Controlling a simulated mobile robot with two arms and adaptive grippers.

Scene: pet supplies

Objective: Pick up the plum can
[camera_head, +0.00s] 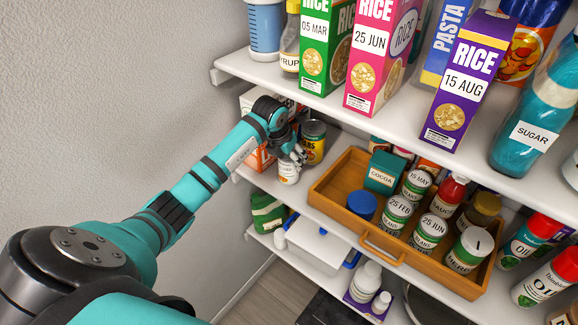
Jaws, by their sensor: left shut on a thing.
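My left gripper (291,155) reaches over the middle shelf at its left end. It is shut on a small white can (288,173), which shows just below the fingers. The fingers hide the can's upper part, and its label is too small to read. I cannot tell from its label whether it is the plum can. A yellow and dark-green can (314,144) stands right beside the gripper, on its right. I cannot tell whether the held can touches the shelf. My right gripper is not in view.
Orange-and-white boxes (261,158) stand behind the gripper. A wooden tray (329,203) with several jars and cans fills the shelf to the right. The upper shelf (392,127) with rice boxes (381,55) hangs close above. A wall (100,110) is at the left.

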